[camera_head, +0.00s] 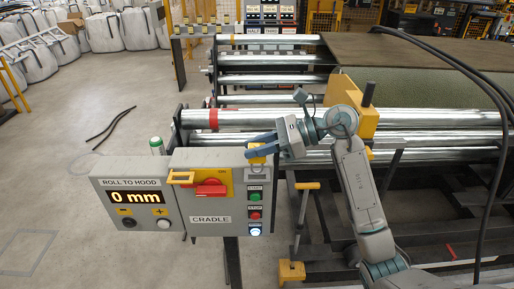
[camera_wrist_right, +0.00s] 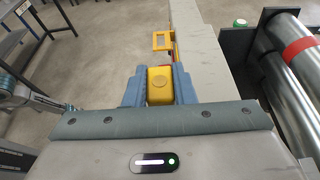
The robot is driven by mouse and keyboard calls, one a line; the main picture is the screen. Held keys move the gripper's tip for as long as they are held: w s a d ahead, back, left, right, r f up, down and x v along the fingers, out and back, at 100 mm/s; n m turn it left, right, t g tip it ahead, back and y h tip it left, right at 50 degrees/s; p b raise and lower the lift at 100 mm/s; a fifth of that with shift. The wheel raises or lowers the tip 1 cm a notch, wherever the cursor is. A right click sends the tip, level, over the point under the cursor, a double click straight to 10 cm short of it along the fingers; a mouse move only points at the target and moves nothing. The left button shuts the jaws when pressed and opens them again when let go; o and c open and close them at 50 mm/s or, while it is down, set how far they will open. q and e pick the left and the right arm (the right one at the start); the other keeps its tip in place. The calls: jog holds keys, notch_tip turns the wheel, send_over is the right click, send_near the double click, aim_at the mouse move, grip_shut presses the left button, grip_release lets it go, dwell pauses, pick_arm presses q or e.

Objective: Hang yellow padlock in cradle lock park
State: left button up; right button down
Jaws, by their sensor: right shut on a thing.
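The yellow padlock (camera_wrist_right: 160,85) is between the blue fingers of my right gripper (camera_wrist_right: 160,88), which is shut on it. In the head view the padlock (camera_head: 256,151) shows yellow between the fingertips, at the upper right edge of the CRADLE panel (camera_head: 211,219). A small grey fitting (camera_head: 257,174) lies just below it; I cannot tell whether they touch. The panel has a red rotary handle (camera_head: 205,189) on a yellow plate with a yellow bracket (camera_head: 181,177). A blue-grey part, apparently of my left arm, shows at the left edge of the wrist view; its jaws are unclear.
The panel has green, red and lit white buttons (camera_head: 255,231) below the fitting. A display box (camera_head: 135,205) reading 0 mm is at its left. Steel rollers (camera_head: 260,119) run behind it. A green-capped object (camera_head: 156,145) stands behind the panel's left end. Open floor is at left.

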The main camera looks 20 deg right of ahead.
aim_at(257, 164)
jog(key=shift+b, duration=0.45)
dwell(1.0)
jog(key=shift+b, duration=0.3)
jog(key=shift+f, duration=0.2)
jog(key=shift+f+b, duration=0.3)
jog(key=shift+b, duration=0.2)
jog(key=shift+f+b, duration=1.95)
jog(key=shift+f, duration=0.15)
jog(key=c, duration=1.1)
grip_release()
jog(key=shift+r, duration=0.1)
